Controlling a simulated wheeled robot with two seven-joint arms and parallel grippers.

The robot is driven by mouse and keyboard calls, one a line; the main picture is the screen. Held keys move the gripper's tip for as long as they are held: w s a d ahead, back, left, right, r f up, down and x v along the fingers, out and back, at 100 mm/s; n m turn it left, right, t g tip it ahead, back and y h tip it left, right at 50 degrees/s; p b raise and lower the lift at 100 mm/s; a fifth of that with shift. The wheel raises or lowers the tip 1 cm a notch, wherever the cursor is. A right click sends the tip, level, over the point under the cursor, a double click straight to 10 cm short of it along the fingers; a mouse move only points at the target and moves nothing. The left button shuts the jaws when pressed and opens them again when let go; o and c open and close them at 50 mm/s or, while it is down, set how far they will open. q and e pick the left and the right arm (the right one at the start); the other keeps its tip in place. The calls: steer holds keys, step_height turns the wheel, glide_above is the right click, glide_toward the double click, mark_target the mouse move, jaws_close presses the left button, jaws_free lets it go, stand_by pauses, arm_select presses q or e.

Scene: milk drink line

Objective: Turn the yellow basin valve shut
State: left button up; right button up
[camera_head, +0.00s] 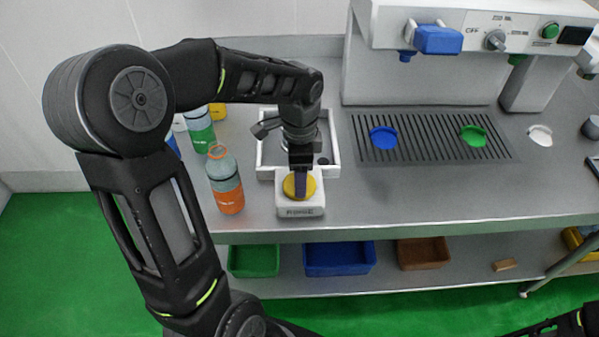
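The yellow basin valve (289,187) is a round yellow disc on a small white block (301,209) with dark lettering on its front, at the front edge of the steel counter. A dark purple upright bar crosses the disc's middle; I cannot tell whether it is the valve's handle or part of my fingers. My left gripper (301,168) points down directly over the valve, at or touching this bar. Its fingers are seen edge-on, so their opening is hidden. Part of my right arm shows at the bottom right corner; its gripper is out of view.
A white-rimmed basin (264,158) lies behind the valve. A dispenser (480,30) stands over a drip grate (430,137) at right. The front counter right of the valve is clear.

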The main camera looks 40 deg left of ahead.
stand_by(0.5)
arm_select(q)
steer(key=o, duration=1.4)
step_height(320, 180, up, 8)
steer(key=shift+f+b, duration=0.1)
steer(key=shift+b, duration=0.3)
